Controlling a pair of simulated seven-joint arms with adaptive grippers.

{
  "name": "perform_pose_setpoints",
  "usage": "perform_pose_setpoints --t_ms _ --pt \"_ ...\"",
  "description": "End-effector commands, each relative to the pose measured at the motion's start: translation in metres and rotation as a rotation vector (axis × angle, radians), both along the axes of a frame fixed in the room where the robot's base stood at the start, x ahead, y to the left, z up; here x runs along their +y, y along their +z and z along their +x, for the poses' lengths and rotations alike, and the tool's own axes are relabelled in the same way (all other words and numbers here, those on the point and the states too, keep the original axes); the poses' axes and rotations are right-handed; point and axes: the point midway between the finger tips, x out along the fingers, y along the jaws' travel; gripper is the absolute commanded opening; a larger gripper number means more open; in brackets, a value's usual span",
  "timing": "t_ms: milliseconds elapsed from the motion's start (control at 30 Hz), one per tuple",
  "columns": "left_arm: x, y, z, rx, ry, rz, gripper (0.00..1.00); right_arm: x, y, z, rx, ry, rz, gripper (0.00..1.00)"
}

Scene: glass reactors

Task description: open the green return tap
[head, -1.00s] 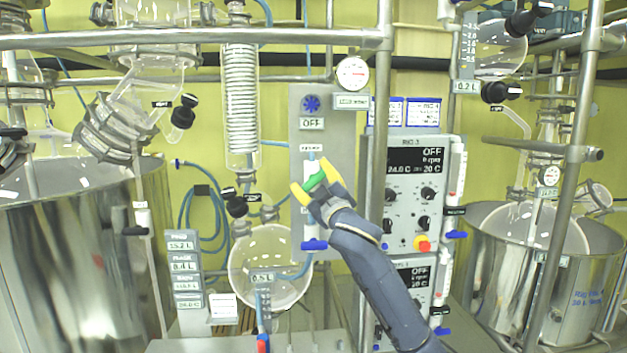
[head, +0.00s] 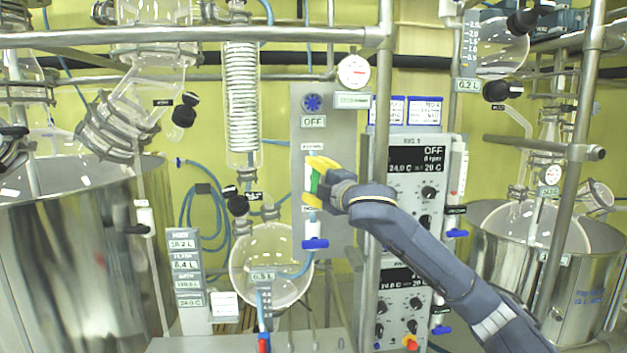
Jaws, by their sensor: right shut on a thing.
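The green return tap (head: 315,182) is on the grey panel (head: 338,230) in the middle of the head view. Its green handle now stands close to upright, in line with the white pipe. My right gripper (head: 314,181) has its yellow fingers around the green handle and is shut on it. The fingers hide part of the handle and the tap body. The arm reaches in from the lower right. My left gripper is not in view.
A blue tap (head: 315,243) sits just below on the same pipe. A round gauge (head: 354,71) is above. A vertical steel post (head: 383,130) and the control box (head: 416,180) stand close to my right arm. A glass flask (head: 270,262) is at lower left.

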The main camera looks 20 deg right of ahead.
Motion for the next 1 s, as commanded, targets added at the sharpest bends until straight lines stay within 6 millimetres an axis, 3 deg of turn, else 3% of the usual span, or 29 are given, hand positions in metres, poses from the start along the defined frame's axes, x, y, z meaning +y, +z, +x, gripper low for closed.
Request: perform_pose_setpoints --t_ms 700,733,900,1000 --pt "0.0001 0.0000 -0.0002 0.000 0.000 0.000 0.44 0.0013 -0.0016 0.0002 0.024 0.002 -0.063 0.36" --pt "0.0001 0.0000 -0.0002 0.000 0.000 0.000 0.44 0.0013 -0.0016 0.0002 0.024 0.002 -0.063 0.69" --pt "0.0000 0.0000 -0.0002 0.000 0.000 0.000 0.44 0.0009 -0.0011 0.0002 0.023 0.002 -0.063 0.89" --pt "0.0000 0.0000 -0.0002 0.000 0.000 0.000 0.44 0.0008 -0.0008 0.0002 0.022 0.001 -0.063 0.90"
